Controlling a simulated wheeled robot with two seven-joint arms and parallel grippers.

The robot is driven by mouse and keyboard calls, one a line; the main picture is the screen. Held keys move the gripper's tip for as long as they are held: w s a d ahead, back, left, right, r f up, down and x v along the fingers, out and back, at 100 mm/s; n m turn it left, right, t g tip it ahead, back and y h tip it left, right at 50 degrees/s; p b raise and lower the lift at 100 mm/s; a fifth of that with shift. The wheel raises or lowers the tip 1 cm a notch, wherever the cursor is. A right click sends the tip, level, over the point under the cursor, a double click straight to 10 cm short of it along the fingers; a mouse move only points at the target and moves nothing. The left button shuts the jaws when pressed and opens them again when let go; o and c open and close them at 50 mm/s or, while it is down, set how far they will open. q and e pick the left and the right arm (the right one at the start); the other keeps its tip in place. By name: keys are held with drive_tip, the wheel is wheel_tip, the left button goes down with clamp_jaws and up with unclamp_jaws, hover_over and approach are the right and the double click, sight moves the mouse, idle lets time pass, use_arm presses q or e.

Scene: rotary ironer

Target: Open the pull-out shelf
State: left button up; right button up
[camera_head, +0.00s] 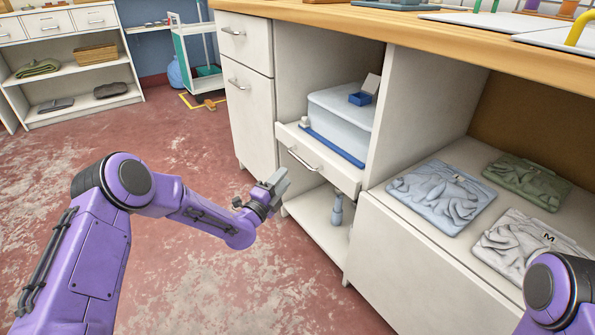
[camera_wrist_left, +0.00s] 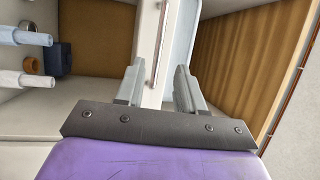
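The pull-out shelf (camera_head: 335,172) sits in the open middle bay of the white cabinet, with a pale blue box-like unit (camera_head: 340,112) on a blue base on it. Its front has a metal bar handle (camera_head: 303,158). My left gripper (camera_head: 278,181) is in front of the bay, a little below and left of the handle, apart from it. In the left wrist view, the two fingers (camera_wrist_left: 159,85) are spread and empty. The shelf front and the handle (camera_wrist_left: 159,48) show beyond the gap between them. My right gripper is out of view; only part of that arm shows at lower right.
A wooden worktop (camera_head: 400,30) overhangs the cabinet. Folded garments (camera_head: 440,195) lie in the right bay. A drawer and a door (camera_head: 250,110) are left of the shelf. A green trolley (camera_head: 200,55) and a side shelf (camera_head: 75,75) stand behind. The red floor at left is clear.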

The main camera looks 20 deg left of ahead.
use_arm(q)
drive_tip(key=b+x, duration=0.2)
drive_tip(key=x, duration=0.6)
drive_tip(key=shift+w, duration=0.15)
drive_tip(key=shift+d+f, duration=0.1)
clamp_jaws()
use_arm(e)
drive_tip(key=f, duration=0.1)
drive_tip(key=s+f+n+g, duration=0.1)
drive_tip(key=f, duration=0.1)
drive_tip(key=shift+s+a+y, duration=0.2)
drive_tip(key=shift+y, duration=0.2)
